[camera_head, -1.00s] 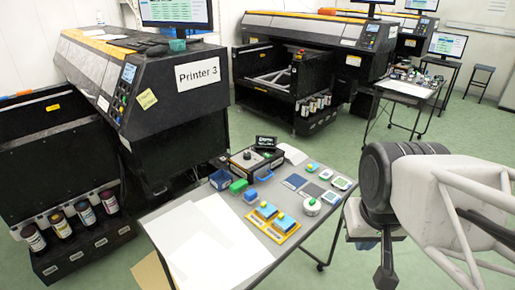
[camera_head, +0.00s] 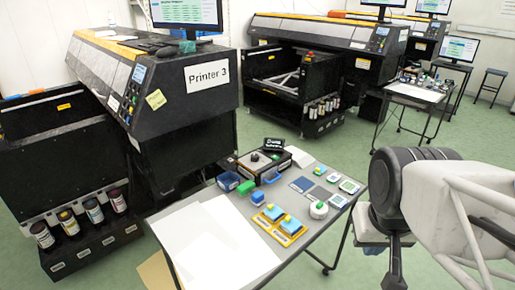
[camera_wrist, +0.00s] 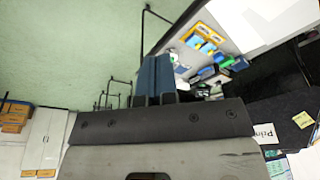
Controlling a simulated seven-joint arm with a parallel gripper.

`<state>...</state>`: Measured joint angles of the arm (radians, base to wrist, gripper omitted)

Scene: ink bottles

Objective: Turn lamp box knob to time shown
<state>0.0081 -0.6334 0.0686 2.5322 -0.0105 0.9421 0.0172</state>
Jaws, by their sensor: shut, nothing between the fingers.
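The lamp box (camera_head: 262,160) is a low black and pale box at the back of the grey table, with a dark round knob (camera_head: 254,156) on its top. A small black display (camera_head: 273,144) with pale writing stands at its back; the writing is too small to read. My gripper (camera_wrist: 155,78) is shut and empty in the wrist view, its two blue-grey fingers side by side. In the head view, my arm is at the right, off the table's right side and well apart from the box. The gripper's fingertips are not clear there.
The table (camera_head: 325,238) holds white sheets (camera_head: 215,240), a green block (camera_head: 245,187), a blue bin (camera_head: 228,181), yellow trays (camera_head: 278,224) and a white round container (camera_head: 318,209). Printer 3 (camera_head: 165,90) stands behind left, with ink bottles (camera_head: 68,224) below.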

